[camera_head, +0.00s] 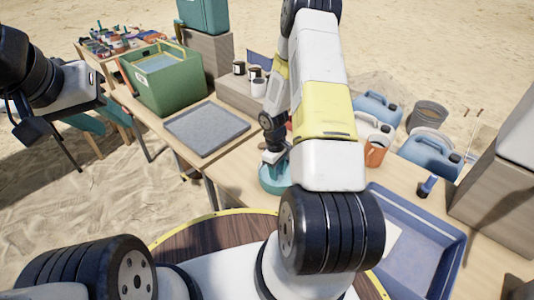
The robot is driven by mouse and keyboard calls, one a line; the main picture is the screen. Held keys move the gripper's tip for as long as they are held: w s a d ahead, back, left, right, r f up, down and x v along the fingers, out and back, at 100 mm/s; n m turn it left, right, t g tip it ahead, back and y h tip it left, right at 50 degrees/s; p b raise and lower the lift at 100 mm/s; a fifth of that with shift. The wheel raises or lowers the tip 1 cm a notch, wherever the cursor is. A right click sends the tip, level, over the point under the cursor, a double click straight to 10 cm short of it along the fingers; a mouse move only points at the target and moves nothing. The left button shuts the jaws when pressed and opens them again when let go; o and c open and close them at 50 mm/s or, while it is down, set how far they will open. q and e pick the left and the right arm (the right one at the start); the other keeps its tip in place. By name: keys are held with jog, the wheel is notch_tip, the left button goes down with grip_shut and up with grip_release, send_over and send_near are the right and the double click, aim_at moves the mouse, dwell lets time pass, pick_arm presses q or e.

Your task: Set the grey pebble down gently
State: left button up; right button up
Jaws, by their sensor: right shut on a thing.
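My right gripper (274,158) points down at a teal bowl (272,184) on the wooden table, with its fingertips at or just inside the bowl's rim. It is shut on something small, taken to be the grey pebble. The pebble itself cannot be made out, hidden by the fingers and the bowl. My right arm covers the bowl's right side. My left gripper (62,125) is raised at the upper left, away from the table; its finger opening is not clear.
A grey tray (207,128) lies left of the bowl, with a green crate (163,88) behind it. A blue tray (452,262) is at the lower right. An orange mug (376,152), blue jugs (428,153) and a small blue bottle (427,187) stand on the right.

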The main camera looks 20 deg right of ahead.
jog(key=shift+f, duration=0.1)
jog(key=o, duration=1.3)
jog(key=shift+o, duration=0.2)
